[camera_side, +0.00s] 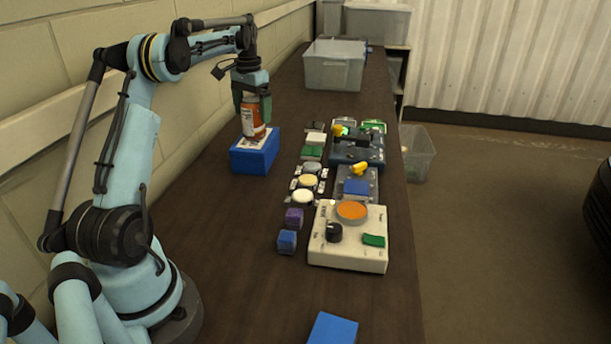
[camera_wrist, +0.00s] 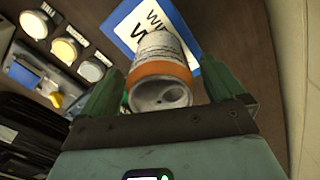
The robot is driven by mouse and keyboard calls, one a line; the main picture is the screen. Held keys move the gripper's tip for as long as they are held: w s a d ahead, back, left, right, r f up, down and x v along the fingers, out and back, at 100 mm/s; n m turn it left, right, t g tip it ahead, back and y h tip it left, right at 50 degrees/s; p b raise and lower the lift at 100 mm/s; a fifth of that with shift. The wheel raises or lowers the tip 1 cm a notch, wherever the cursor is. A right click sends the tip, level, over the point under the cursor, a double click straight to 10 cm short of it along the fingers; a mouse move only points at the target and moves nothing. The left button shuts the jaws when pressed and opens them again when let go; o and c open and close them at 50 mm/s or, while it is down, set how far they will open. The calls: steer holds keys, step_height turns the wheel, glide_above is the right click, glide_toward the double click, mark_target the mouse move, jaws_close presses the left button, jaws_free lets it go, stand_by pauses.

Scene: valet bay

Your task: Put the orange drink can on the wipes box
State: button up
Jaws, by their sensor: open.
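The orange drink can (camera_side: 252,119) stands upright on top of the blue wipes box (camera_side: 255,158). In the wrist view the can (camera_wrist: 160,75) is seen from its top end, with the lettered top of the wipes box (camera_wrist: 128,27) behind it. My gripper (camera_side: 251,100) is at the can's upper part. In the wrist view its green fingers (camera_wrist: 162,88) are on either side of the can, with a gap visible beside it. The gripper is open. The can's underside is hidden.
A cream panel (camera_side: 348,257) with an orange button, round buttons (camera_side: 308,180), small purple and blue cubes (camera_side: 287,241) and a dark device (camera_side: 345,150) lie right of the box. A grey bin (camera_side: 334,70) stands behind. The dark table before the box is clear.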

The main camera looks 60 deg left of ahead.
step_height(320, 180, up, 10)
steer(key=shift+f, duration=0.25)
steer(key=shift+w+d+r, duration=0.15)
steer(key=shift+d+r, duration=0.1)
steer(key=w+d+r+m+t+y, duration=0.1)
steer(key=d+t, duration=0.1)
steer(key=d, duration=0.7)
steer(key=w+d+r+m+t, duration=0.1)
steer(key=d, duration=0.9)
steer(key=s+d+f+t, duration=0.2)
steer(key=s+d+f, duration=0.3)
steer(key=d, duration=0.3)
steer(key=s+d+f+m+t+h, duration=0.1)
steer(key=s+d+f+t, duration=0.1)
steer(key=s+d+f, duration=0.4)
steer(key=d, duration=0.3)
steer(key=shift+s+f+m, duration=0.25)
steer(key=shift+m, duration=0.05)
